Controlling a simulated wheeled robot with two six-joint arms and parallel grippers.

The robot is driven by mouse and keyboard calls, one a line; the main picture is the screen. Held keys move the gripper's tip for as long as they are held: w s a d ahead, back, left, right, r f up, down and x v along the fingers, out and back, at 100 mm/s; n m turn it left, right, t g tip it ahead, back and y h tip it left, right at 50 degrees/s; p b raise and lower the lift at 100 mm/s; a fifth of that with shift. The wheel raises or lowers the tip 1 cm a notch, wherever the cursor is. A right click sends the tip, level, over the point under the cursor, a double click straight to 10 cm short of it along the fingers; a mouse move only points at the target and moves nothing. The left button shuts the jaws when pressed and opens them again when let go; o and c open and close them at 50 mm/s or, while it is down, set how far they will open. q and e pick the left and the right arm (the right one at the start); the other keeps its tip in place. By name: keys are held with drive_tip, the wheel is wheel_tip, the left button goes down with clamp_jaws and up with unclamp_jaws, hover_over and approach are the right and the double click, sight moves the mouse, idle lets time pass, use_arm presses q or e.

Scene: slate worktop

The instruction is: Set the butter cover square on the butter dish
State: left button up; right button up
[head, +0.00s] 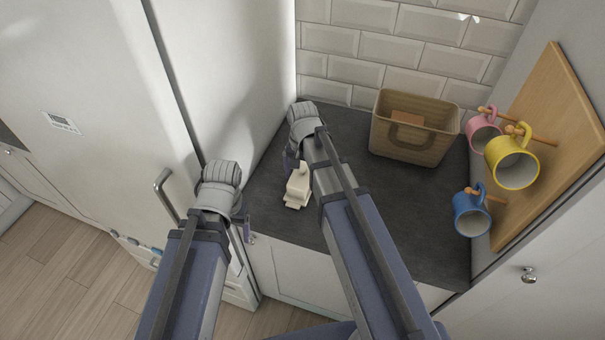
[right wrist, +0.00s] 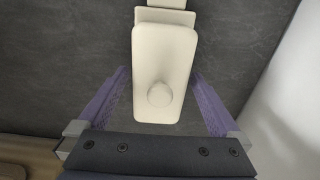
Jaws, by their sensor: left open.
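The cream butter cover (head: 298,186) is near the left front of the worktop, and its round knob shows in the right wrist view (right wrist: 160,95). A cream piece that looks like the butter dish (right wrist: 166,17) sticks out past the cover's far end. The cover hides the rest, and I cannot tell whether it rests on the dish. My right gripper (head: 289,165) is open, and its purple fingers (right wrist: 158,105) stand on either side of the cover with gaps. My left gripper (head: 247,228) is open and empty beside the worktop's front left edge.
A brown basket (head: 414,146) stands at the back right. Pink (head: 482,137), yellow (head: 513,164) and blue (head: 471,214) mugs hang on a wooden rack (head: 560,140) at the right. A white wall borders the left. The slate worktop (head: 415,215) is bare at front right.

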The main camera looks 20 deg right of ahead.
drive_tip(key=shift+r, duration=0.1)
wheel_tip(320, 180, up, 8)
drive_tip(key=p, duration=0.8)
drive_tip(key=shift+f, duration=0.2)
drive_tip(key=shift+f+b, duration=0.2)
drive_tip(key=shift+b, duration=0.1)
wheel_tip(320, 180, down, 7)
drive_tip(key=b, duration=0.7)
idle(0.4)
